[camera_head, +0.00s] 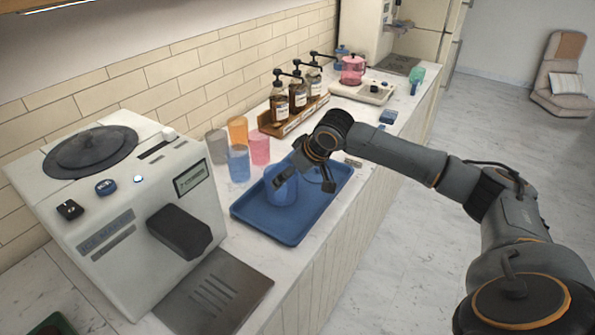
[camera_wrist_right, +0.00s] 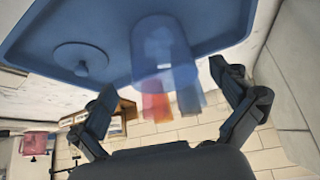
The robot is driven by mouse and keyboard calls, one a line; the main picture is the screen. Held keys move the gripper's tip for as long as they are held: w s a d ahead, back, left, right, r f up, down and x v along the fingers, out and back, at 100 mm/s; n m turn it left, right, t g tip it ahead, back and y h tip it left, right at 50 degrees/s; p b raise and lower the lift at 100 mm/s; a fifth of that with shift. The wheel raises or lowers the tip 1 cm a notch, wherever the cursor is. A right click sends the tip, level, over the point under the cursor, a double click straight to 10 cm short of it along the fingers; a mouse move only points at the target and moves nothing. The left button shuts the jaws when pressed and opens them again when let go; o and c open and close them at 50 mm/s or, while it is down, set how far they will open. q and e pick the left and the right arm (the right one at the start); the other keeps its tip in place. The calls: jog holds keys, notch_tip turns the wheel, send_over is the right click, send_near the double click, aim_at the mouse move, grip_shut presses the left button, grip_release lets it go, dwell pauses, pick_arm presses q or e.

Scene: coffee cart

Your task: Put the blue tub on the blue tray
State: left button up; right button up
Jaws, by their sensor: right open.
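The translucent blue tub (camera_head: 281,188) appears to stand upright on the blue tray (camera_head: 265,230), in its middle-left part. In the right wrist view the tub (camera_wrist_right: 163,45) is also over the tray (camera_wrist_right: 40,30), beyond the fingertips. A round blue lid-like piece with a knob (camera_wrist_right: 82,58) lies on the tray beside the tub. My right gripper (camera_head: 303,180) is close to the tub, at its right and upper side in the head view. My left gripper is not in view.
Several coloured cups, including an orange cup (camera_head: 238,130) and a pink cup (camera_head: 260,148), stand behind the tray. A rack of pump bottles (camera_head: 297,95) is by the wall. A white ice machine (camera_head: 130,220) stands at the left. The counter's front edge is right of the tray.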

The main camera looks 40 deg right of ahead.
jog(key=v, duration=0.3)
jog(key=shift+s+r, duration=0.15)
jog(key=shift+r, duration=0.2)
